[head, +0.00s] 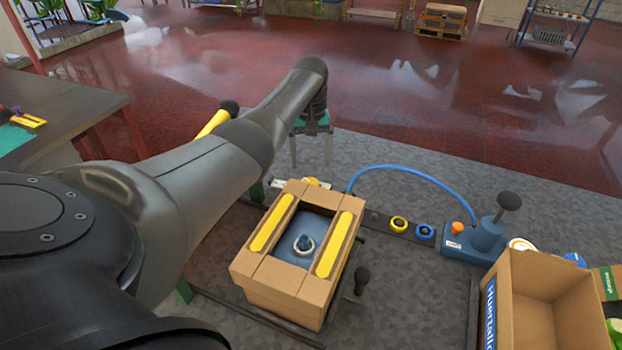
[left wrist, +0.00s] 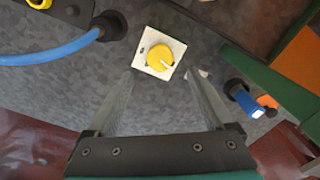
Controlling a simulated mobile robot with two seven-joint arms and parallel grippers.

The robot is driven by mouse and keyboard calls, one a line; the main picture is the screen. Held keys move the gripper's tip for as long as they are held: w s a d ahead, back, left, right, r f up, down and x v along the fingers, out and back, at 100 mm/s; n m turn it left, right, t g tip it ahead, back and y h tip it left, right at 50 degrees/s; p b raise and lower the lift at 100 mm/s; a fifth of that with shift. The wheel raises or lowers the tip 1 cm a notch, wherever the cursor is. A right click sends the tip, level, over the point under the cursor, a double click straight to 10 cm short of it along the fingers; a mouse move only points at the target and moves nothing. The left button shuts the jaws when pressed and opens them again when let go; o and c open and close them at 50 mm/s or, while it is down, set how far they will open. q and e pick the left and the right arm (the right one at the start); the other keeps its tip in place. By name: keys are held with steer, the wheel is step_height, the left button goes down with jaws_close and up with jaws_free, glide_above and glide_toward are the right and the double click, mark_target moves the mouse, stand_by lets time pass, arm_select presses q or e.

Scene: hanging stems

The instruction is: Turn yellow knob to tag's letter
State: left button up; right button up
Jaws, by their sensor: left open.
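The yellow knob (left wrist: 160,56) sits on a white square plate (left wrist: 150,39) in the left wrist view. A small white pointer mark lies on the knob toward its lower right. In the head view the knob's plate (head: 312,183) shows only partly behind a cardboard box. My left gripper (head: 312,160) is open above the panel; in the left wrist view its fingers (left wrist: 159,76) stand apart on either side below the knob, without visible grip on it. My right gripper is not in view.
The cardboard box (head: 283,279) with yellow strips stands in front of the panel. A blue hose (head: 415,171) arches over the panel. Yellow (head: 398,224) and blue (head: 424,232) rings, a blue device (head: 487,236) and an open carton (head: 535,270) stand to the right.

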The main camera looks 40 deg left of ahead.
mark_target(311, 182)
arm_select(q)
step_height(311, 182, down, 6)
steer(key=shift+r+b, duration=0.15)
steer(key=shift+b, duration=0.8)
steer(key=shift+f+b, duration=0.5)
steer(key=shift+f, duration=0.4)
steer(key=c, duration=1.4)
